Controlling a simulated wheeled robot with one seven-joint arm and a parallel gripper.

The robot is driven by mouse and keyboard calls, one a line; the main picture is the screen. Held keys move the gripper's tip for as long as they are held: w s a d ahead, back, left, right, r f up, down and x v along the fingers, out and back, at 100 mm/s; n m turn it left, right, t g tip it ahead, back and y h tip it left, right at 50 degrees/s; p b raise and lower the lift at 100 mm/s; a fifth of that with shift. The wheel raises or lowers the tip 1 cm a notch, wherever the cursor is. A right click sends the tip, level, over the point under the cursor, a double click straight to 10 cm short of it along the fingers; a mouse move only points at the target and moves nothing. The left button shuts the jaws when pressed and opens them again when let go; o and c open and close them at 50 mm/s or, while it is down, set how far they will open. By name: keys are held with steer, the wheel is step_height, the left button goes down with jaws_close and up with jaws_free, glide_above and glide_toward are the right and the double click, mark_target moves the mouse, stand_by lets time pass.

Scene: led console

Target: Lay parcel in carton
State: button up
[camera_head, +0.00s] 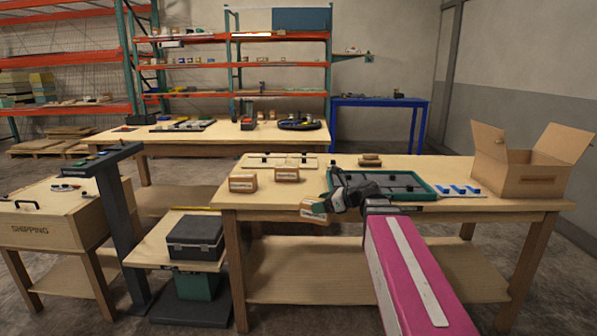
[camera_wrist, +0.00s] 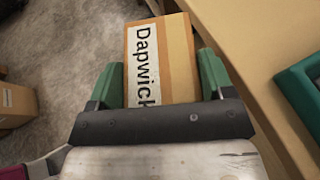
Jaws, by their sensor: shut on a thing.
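My gripper (camera_head: 326,203) is shut on a small brown parcel (camera_head: 313,210) at the front edge of the wooden table. In the wrist view the parcel (camera_wrist: 158,60) sits between the green fingers of my gripper (camera_wrist: 160,75), and its white label reads "Dapwick". The parcel is tilted and seems to hang just off the table edge. The open carton (camera_head: 520,180) stands at the right end of the table with its flaps spread. The inside of the carton is mostly hidden by its front wall.
A green-rimmed tray (camera_head: 430,183) and a panel with blue parts (camera_head: 458,190) lie between my gripper and the carton. A small brown block (camera_head: 370,160) sits behind the tray.

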steer(key=s+d+f+m+t+h, duration=0.1)
steer(key=s+d+f+m+t, duration=0.1)
steer(key=d+f, duration=0.5)
steer(key=s+d, duration=0.1)
steer(key=d, duration=0.3)
steer(key=shift+s+f+m+t, duration=0.15)
steer(key=shift+s+m+t, duration=0.15)
steer(key=shift+t, duration=0.1)
steer(key=shift+a, duration=0.1)
